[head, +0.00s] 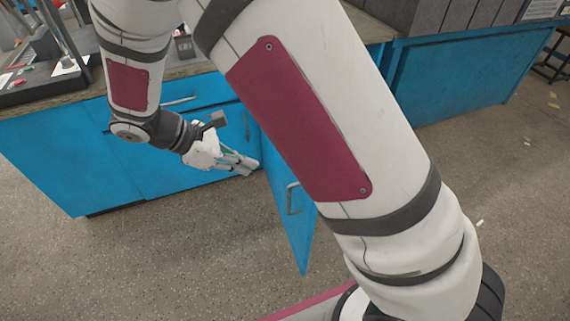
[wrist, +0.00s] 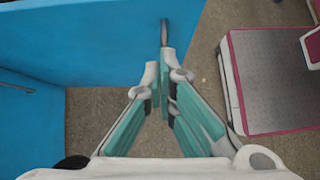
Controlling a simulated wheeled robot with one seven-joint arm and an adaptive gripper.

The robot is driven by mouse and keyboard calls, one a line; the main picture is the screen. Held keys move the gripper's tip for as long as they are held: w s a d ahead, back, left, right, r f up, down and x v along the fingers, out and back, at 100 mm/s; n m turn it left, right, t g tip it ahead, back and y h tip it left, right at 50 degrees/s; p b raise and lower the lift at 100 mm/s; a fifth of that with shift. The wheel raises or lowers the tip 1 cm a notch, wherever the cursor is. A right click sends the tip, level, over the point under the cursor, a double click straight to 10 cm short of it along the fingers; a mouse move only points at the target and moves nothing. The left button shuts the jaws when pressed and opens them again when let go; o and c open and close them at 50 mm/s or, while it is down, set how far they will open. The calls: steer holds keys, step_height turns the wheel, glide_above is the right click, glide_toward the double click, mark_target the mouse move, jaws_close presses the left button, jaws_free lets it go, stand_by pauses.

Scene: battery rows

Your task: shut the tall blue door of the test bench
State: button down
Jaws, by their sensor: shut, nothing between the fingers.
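The tall blue door (head: 299,225) of the test bench stands open, jutting out from the bench front toward me. Its face with the grey bar handle (head: 292,198) shows. In the wrist view the door (wrist: 90,40) fills the upper left, with its handle (wrist: 165,33) just beyond my fingertips.
The blue bench front (head: 110,150) with drawer handles lies behind and left of my gripper. Equipment stands on the bench top at left. Another blue bench (head: 460,75) is at the back right. The speckled floor (head: 170,255) in front is clear. My base shows right in the wrist view.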

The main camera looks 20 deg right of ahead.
steer(key=d+r+b+x, duration=0.1)
steer(key=b+x, duration=0.2)
steer(key=x, duration=0.9)
steer(key=shift+d+b, duration=0.3)
steer(key=shift+d, duration=0.3)
steer(key=shift+s, duration=0.1)
